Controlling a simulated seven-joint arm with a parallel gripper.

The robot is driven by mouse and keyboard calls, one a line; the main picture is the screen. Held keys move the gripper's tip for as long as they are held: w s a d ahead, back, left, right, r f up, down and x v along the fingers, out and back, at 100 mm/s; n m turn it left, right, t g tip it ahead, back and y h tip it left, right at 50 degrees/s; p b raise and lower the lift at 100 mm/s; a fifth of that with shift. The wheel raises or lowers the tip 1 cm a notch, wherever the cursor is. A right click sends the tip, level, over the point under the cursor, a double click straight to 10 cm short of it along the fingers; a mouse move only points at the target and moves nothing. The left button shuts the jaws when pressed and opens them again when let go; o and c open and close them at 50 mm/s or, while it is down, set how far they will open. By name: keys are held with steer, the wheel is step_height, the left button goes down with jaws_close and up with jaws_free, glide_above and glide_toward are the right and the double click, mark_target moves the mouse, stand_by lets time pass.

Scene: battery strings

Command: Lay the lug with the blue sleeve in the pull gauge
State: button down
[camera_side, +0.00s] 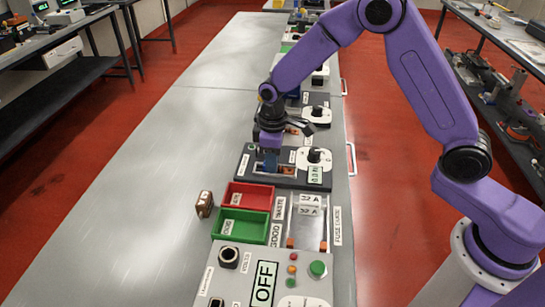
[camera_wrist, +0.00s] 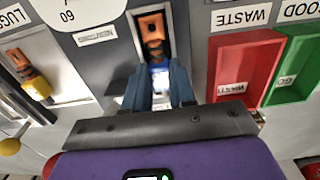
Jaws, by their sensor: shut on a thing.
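A lug (camera_wrist: 152,32) with a copper-coloured head and a blue sleeve (camera_wrist: 160,72) is between the blue fingers of my gripper (camera_wrist: 160,85) in the wrist view. The fingers are shut on the sleeve end. The lug's head lies over a light-rimmed slot in a grey panel; I cannot tell whether it touches the bottom. In the side view my gripper (camera_side: 269,164) points down at a dark station (camera_side: 245,172), which looks like the pull gauge, with a knob (camera_side: 315,156) and a small green display (camera_side: 315,175). The fingers hide most of the lug there.
A red waste bin (camera_side: 249,195) and a green good bin (camera_side: 243,225) stand in front of the station. A brown block (camera_side: 204,204) sits left of them. A lug with a yellow sleeve (camera_wrist: 38,86) lies in a dark slot at left.

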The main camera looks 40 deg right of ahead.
steer(key=shift+f, duration=0.15)
stand_by(0.5)
steer(key=c, duration=0.9)
jaws_free()
steer(key=shift+o, duration=0.2)
step_height(320, 180, up, 17)
steer(key=shift+r, duration=0.2)
